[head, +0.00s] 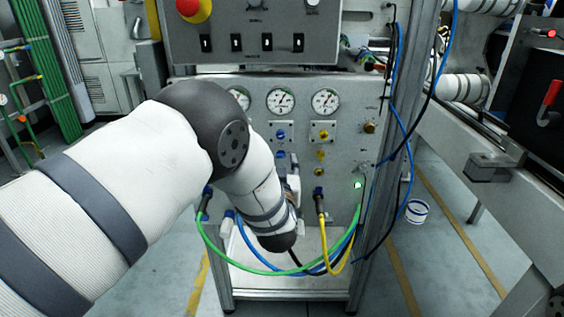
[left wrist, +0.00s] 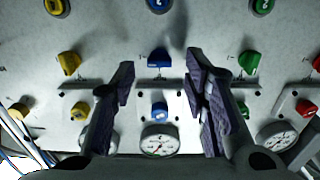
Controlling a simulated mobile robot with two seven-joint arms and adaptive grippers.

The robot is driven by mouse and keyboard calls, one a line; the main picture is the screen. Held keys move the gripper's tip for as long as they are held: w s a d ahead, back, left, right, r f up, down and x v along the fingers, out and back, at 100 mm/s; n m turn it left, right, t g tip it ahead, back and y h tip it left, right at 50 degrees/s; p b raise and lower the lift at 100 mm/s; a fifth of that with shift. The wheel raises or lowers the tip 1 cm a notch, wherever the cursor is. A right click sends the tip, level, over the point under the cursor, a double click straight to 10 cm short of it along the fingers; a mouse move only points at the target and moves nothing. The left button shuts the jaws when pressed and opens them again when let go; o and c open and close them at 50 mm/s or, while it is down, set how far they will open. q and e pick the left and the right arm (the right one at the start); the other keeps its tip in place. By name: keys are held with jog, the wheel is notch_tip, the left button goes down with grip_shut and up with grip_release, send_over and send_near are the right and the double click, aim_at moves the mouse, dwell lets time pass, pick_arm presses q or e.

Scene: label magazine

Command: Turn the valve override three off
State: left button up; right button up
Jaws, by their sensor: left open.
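The valve panel (head: 340,160) stands ahead with rows of coloured knobs under round gauges. The wrist view shows it upside down. There a blue knob (left wrist: 159,58) lies between the open fingers of my left gripper (left wrist: 162,76), with no clear contact. A yellow knob (left wrist: 69,64) is to its left, a green knob (left wrist: 249,62) to its right and a red knob (left wrist: 316,62) at the right edge. I cannot read which one is override three. In the head view my left forearm hides the panel's left part and most of the gripper. My right gripper is out of view.
Green (head: 240,263) and yellow (head: 338,264) hoses loop below the panel. Blue and black cables hang along its right post (head: 377,150). A control box (head: 250,40) with a red button (head: 188,7) overhangs above. A white-and-blue roll (head: 416,211) lies on the floor at right.

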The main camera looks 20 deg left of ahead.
pick_arm(q)
jog(key=shift+x, duration=0.8)
jog(key=shift+c, duration=0.6)
grip_shut()
